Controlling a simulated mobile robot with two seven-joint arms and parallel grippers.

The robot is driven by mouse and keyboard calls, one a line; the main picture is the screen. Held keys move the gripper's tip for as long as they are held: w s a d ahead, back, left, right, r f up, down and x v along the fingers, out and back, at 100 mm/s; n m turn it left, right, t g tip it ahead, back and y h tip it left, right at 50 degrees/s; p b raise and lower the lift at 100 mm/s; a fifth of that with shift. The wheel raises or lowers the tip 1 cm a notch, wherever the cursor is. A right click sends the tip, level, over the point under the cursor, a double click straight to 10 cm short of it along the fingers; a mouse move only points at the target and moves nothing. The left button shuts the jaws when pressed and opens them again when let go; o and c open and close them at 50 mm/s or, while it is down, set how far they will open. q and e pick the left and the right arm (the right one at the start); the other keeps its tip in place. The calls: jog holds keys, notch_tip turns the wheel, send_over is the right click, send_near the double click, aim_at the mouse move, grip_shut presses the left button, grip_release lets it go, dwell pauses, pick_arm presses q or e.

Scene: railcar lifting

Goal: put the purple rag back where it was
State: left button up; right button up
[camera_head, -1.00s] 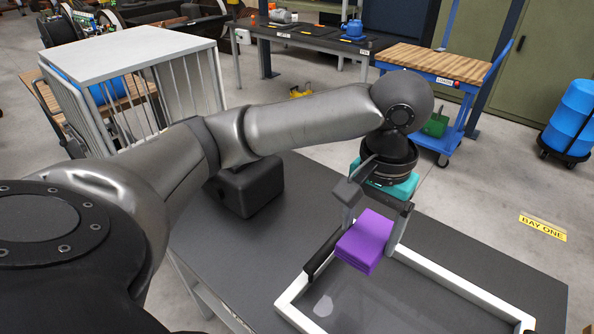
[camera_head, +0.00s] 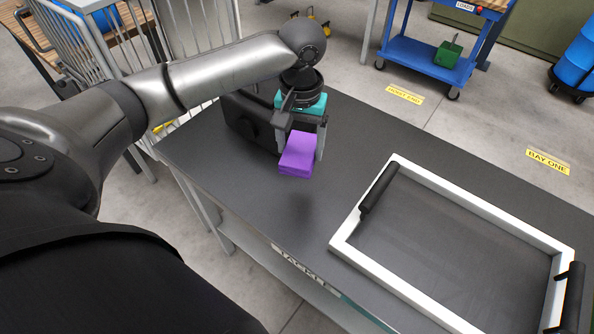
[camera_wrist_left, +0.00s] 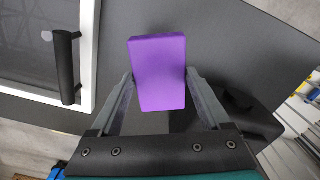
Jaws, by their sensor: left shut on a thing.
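The purple rag (camera_head: 297,155) is a folded block held between the fingers of my left gripper (camera_head: 305,143). It hangs above the dark table top, to the left of the white-framed tray, with a shadow on the table below it. In the left wrist view the rag (camera_wrist_left: 158,73) sits between the two grey fingertips of my left gripper (camera_wrist_left: 160,82), and the table shows around it. My right gripper is not in view.
The white-framed tray (camera_head: 345,238) with black handles lies on the table (camera_head: 240,190) at the right. A black box-like thing (camera_head: 243,122) stands on the table just behind my left gripper. A blue cart (camera_head: 425,62) stands on the floor beyond. The table's left front is clear.

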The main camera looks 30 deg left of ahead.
pick_arm(q)
notch_tip(320, 180, down, 12)
jog(key=b, duration=0.3)
jog(key=shift+f, duration=0.1)
jog(key=o, duration=1)
notch_tip(320, 180, up, 12)
jog(key=p, duration=0.3)
